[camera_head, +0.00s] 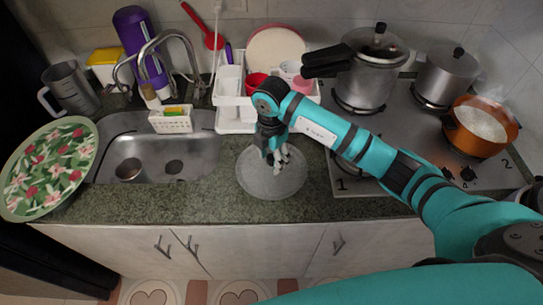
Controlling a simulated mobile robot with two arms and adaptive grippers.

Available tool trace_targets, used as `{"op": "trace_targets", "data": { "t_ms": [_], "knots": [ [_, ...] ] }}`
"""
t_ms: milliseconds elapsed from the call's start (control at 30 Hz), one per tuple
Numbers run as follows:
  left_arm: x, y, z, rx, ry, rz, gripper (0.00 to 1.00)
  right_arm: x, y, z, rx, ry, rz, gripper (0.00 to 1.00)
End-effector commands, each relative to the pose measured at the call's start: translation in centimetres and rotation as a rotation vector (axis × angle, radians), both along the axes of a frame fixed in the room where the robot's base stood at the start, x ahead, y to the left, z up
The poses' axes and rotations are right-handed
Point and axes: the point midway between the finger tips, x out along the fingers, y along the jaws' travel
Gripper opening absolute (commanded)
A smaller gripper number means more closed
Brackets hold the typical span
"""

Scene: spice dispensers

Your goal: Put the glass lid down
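The round, greyish see-through glass lid (254,186) is at the middle of the green speckled counter, between the sink and the stove, and looks level. I cannot tell whether it touches the counter or is held just above it. My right gripper (279,166) points down over the lid's middle, where it hides any knob. The fingers are small and overlap the lid, so I cannot tell whether they are closed on it. My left gripper is not in view.
The sink (148,166) lies left of the lid, with a floral tray (50,165) beyond it. A white dish rack (232,118) stands behind. On the right, the stove (400,125) holds a pressure cooker (372,75), a steel pot (446,76) and a steaming orange pot (470,142).

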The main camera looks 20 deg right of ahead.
Motion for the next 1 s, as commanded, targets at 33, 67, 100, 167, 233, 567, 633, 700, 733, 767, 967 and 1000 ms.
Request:
{"op": "trace_targets", "data": {
  "t_ms": [33, 67, 100, 167, 233, 567, 633, 700, 733, 767, 967, 1000],
  "knots": [
    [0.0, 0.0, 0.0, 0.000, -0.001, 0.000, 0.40, 0.0, 0.0, 0.0, 0.000, 0.000, 0.000, 0.51],
    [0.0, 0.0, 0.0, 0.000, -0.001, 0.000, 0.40, 0.0, 0.0, 0.0, 0.000, 0.000, 0.000, 0.51],
    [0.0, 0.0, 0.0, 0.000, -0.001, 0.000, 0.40, 0.0, 0.0, 0.0, 0.000, 0.000, 0.000, 0.51],
    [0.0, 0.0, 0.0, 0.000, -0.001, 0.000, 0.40, 0.0, 0.0, 0.0, 0.000, 0.000, 0.000, 0.51],
    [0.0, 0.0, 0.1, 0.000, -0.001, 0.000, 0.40, 0.0, 0.0, 0.1, 0.000, 0.000, 0.000, 0.51],
    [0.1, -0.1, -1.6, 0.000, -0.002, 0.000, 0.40, 0.2, 0.0, 4.5, 0.001, -0.008, 0.001, 0.51],
    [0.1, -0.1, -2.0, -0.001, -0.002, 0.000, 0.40, 0.2, 0.0, 6.0, 0.001, -0.008, 0.000, 0.51],
    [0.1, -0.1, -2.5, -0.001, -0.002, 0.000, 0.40, 0.2, 0.0, 7.6, 0.001, -0.008, 0.001, 0.51],
    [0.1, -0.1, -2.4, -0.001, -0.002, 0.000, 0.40, 0.2, -0.1, 8.3, -0.001, -0.006, 0.001, 0.51],
    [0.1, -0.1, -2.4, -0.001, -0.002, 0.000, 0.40, 0.2, -0.1, 9.0, -0.002, -0.007, 0.000, 0.51],
    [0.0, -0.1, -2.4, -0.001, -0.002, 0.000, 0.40, 0.1, -0.1, 11.7, -0.001, -0.004, 0.000, 0.51],
    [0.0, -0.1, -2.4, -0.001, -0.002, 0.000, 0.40, 0.1, 0.0, 11.9, -0.001, -0.002, 0.000, 0.51]
  ]
}}
